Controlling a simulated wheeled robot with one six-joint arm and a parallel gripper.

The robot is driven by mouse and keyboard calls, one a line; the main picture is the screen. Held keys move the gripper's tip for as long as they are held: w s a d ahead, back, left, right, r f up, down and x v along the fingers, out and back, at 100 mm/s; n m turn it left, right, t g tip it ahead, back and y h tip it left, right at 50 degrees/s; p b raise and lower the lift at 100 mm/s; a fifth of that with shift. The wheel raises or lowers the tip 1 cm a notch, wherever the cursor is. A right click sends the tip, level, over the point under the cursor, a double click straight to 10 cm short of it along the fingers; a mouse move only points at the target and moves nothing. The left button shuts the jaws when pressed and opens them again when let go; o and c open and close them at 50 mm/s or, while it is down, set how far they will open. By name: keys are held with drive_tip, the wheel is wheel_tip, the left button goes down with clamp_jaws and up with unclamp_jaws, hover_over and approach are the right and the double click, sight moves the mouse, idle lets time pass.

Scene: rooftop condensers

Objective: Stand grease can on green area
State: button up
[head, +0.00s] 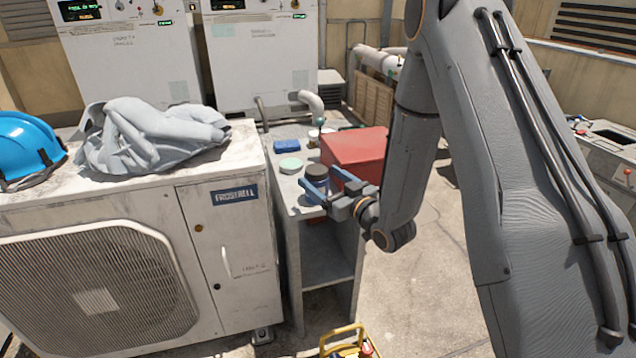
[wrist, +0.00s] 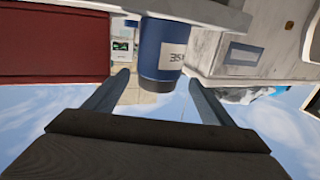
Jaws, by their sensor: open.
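A blue can with a dark lid (head: 316,171), which looks like the grease can, stands on the narrow grey stand (head: 300,206). In the wrist view the can (wrist: 163,48) shows upside down with a pale label. My gripper (head: 326,182) is open at the can's near side, its fingers spread to either side of it. In the wrist view the fingertips (wrist: 158,77) reach about the can's near end; contact cannot be told. A round pale green patch (head: 291,165), likely the green area, lies bare on the stand, left of and behind the can.
A red box (head: 355,148) stands close to the right of the can. A small blue item (head: 287,146) and a small jar (head: 313,138) lie behind the green patch. A condenser unit (head: 225,245) with a grey cloth (head: 150,135) and blue helmet (head: 28,148) adjoins on the left.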

sight(308, 166)
drive_tip(key=p+x, duration=0.1)
drive_tip(key=x, duration=0.2)
drive_tip(key=p+x, duration=0.2)
drive_tip(key=x, duration=0.1)
drive_tip(key=shift+w+r, duration=0.2)
drive_tip(key=shift+w+a+f, duration=0.1)
drive_tip(key=shift+w+a, duration=0.15)
drive_tip(key=shift+w, duration=0.25)
drive_tip(key=c, duration=1.5)
